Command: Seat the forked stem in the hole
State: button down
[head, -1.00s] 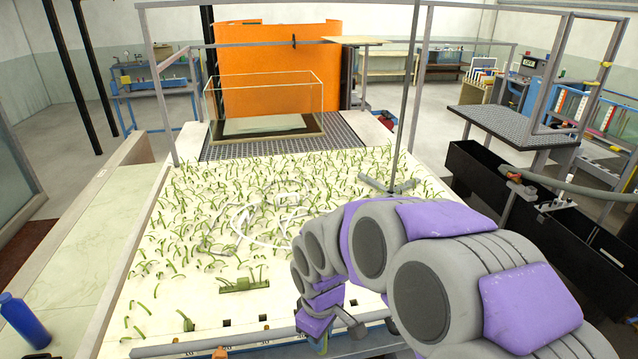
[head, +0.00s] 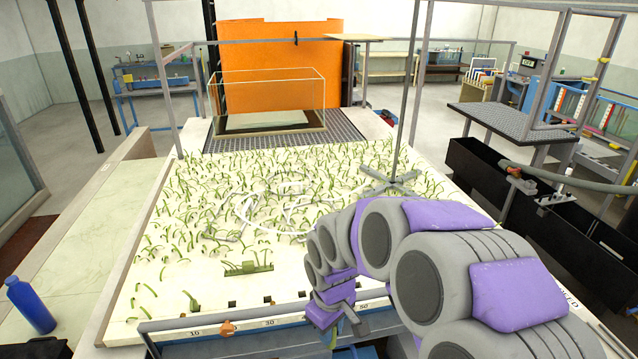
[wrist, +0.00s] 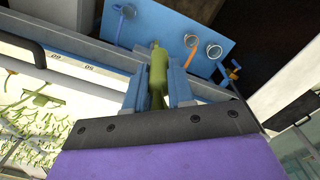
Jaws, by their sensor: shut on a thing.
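My gripper (wrist: 158,88) is shut on a green stem (wrist: 157,62), which stands up between the blue jaws in the wrist view. Its lower part is hidden by the jaws, and I cannot make out a fork. In the head view my arm hides most of the gripper, low at the board's front edge. Several dark square holes show along the front of the pale planted board, one of them left of my arm (head: 268,300). The held stem is apart from these holes, as far as I can see.
Green plant strips cover the board, with a green block (head: 248,268) lying near its front. A blue panel (wrist: 200,35) with ring-shaped items is close beyond the jaws. A blue bottle (head: 30,305) stands at left. A thin pole on a cross foot (head: 390,185) stands at the board's right.

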jog(key=w+d+f+m+b, duration=0.3)
jog(key=d+f+b, duration=0.1)
jog(key=f, duration=0.3)
jog(key=w+d+f+m+b, duration=0.3)
jog(key=d+f+b, duration=0.1)
jog(key=f+b, duration=0.3)
jog(key=w+d+f+m+b, duration=0.3)
jog(key=d+f+b, duration=0.1)
jog(key=f, duration=0.3)
jog(key=shift+w+f+b, duration=0.25)
jog(key=shift+b, duration=0.65)
